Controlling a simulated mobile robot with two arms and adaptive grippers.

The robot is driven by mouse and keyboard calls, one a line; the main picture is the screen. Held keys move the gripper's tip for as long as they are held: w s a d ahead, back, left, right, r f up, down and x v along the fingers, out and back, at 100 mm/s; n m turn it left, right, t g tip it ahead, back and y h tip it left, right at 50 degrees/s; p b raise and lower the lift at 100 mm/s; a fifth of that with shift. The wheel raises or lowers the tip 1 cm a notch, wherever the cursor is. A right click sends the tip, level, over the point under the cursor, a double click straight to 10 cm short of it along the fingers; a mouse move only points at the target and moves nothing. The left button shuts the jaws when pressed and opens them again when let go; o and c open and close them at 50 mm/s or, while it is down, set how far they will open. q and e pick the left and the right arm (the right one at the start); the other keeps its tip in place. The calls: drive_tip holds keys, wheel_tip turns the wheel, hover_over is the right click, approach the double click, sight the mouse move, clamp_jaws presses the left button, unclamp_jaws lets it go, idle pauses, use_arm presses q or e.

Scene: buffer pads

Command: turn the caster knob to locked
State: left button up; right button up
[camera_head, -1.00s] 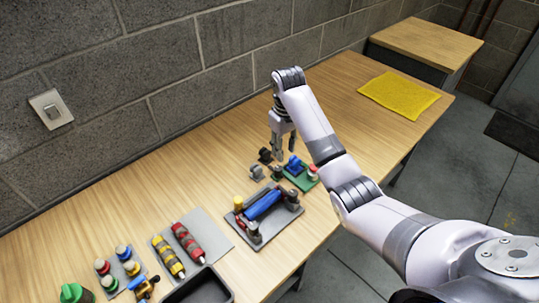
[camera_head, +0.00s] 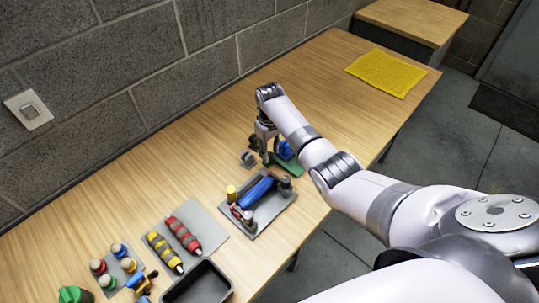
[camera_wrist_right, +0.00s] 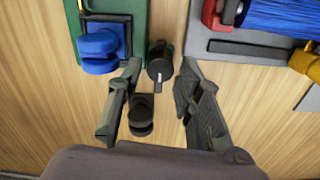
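A dark round knob with a white pointer line (camera_wrist_right: 159,68) stands upright on the table in the right wrist view; I take it for the caster knob. Its locked mark is not readable. My right gripper (camera_wrist_right: 160,74) is open, with one finger on each side of the knob; contact is not clear. A second small dark fitting (camera_wrist_right: 141,118) sits between the fingers, nearer the palm. In the head view my right gripper (camera_head: 265,155) is down among the small parts and hides the knob. My left gripper is not in view.
A blue knob (camera_wrist_right: 98,48) on a green plate (camera_head: 292,168) is close beside the right gripper. A grey tray (camera_head: 258,217) with a blue cylinder lies on the other side. A small grey fitting (camera_head: 247,158) is nearby. The table toward the yellow mat (camera_head: 386,73) is clear.

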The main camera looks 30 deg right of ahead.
sight(270, 154)
wheel_tip(270, 154, down, 3)
drive_tip(key=shift+f, duration=0.1)
drive_tip(key=c, duration=0.5)
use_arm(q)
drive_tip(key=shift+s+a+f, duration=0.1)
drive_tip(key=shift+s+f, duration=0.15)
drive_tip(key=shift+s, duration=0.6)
use_arm(e)
clamp_jaws()
